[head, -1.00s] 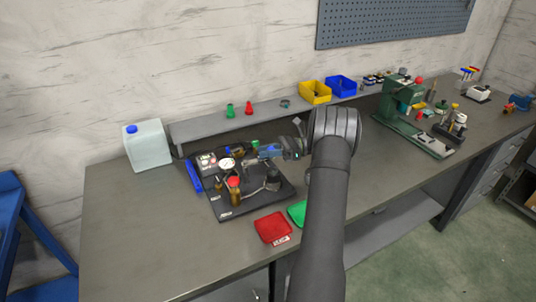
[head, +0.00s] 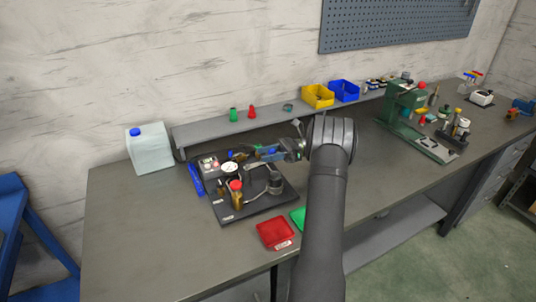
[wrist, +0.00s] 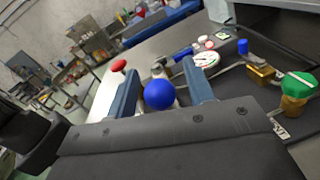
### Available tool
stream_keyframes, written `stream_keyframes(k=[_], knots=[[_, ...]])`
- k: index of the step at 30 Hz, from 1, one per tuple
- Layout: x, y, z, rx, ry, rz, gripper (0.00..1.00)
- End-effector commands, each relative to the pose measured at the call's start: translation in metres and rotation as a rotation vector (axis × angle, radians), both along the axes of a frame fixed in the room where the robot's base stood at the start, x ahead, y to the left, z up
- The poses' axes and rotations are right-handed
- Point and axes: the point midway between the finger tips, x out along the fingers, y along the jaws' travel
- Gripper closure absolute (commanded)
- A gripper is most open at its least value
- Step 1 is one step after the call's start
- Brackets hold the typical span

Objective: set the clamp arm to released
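My gripper (wrist: 162,88) is open, with its two blue fingers (wrist: 126,94) pointing away from the wrist camera. A round blue knob (wrist: 159,95) shows between the fingers, with a visible gap at its right side. I cannot tell for sure that this knob belongs to the clamp arm, and no arm below it shows clearly. In the head view my gripper (head: 268,153) is low over the back of the black fixture plate (head: 233,210). My wrist and forearm hide part of that area.
A gauge (wrist: 207,60), a red knob (wrist: 118,66), a brass fitting (wrist: 262,74) and a green-capped fitting (wrist: 298,86) stand close around the fingers. A red tray (head: 275,233) lies in front of the plate. The bench's left end (head: 125,220) is clear.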

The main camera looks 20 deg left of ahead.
Motion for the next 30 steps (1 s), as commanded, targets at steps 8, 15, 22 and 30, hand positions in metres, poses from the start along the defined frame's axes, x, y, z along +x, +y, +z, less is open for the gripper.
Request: stream_keyframes(k=[8, 15, 22, 30], knots=[[-0.001, -0.001, 0.0, 0.0, 0.001, -0.014, 0.52], [-0.007, -0.008, 0.001, -0.001, 0.002, -0.119, 0.52], [-0.016, -0.015, 0.001, -0.001, 0.002, -0.264, 0.52], [-0.028, -0.022, 0.001, 0.0, 0.002, -0.443, 0.52]])
